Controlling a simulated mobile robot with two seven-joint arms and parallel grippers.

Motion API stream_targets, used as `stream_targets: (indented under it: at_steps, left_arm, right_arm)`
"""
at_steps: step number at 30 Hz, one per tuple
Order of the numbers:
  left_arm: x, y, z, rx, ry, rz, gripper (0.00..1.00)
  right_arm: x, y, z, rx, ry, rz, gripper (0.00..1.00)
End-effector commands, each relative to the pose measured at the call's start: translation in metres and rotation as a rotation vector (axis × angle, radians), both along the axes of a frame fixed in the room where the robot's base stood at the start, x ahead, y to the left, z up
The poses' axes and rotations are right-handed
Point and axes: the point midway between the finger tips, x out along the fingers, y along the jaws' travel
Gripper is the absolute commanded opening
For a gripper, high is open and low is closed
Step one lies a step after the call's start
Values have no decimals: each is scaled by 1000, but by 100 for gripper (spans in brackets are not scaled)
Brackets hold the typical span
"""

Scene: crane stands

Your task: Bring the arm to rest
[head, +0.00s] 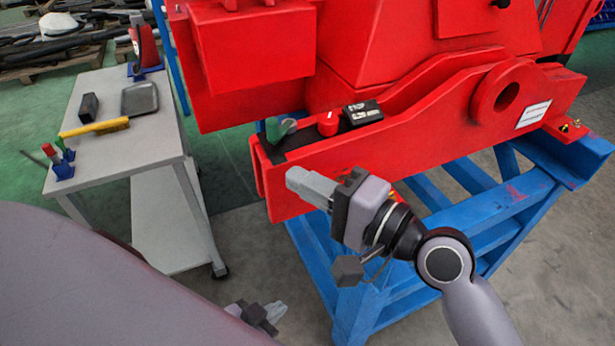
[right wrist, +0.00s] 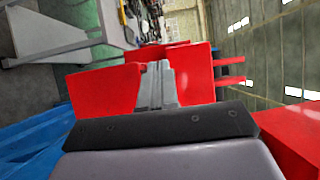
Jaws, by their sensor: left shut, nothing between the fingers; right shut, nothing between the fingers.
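My right gripper (head: 290,178) is in front of the red crane part (head: 420,120) in the head view, its fingers together and pointing left. In the right wrist view the same gripper (right wrist: 155,68) is shut and empty, with red surfaces beyond it. I cannot tell the exact gap between its fingertips and the red beam. My left gripper (head: 279,308) is low in the head view, above the floor, shut and empty.
A grey table (head: 110,158) at left bears a yellow-handled brush (head: 95,128), a dark tray (head: 140,98) and a black block (head: 88,107). A blue stand (head: 470,205) supports the red part. A red knob (head: 327,123) and black box (head: 363,112) sit on its ledge. Floor between is clear.

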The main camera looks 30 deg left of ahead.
Motion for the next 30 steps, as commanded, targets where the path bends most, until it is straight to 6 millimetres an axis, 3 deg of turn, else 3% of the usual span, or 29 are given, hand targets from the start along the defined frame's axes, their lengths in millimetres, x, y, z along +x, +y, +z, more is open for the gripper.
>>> stream_targets:
  at_steps: [22,26,30]
  left_arm:
    - [0,0,1,0,0,0,0]
    - [0,0,1,1,0,1,0]
    - [0,0,1,1,0,1,0]
  right_arm:
    - [-1,-2,-3,-7,-9,-5,0]
    - [-3,-19,-18,-64,-74,-36,0]
    - [-4,-58,-54,-217,-202,-107,0]
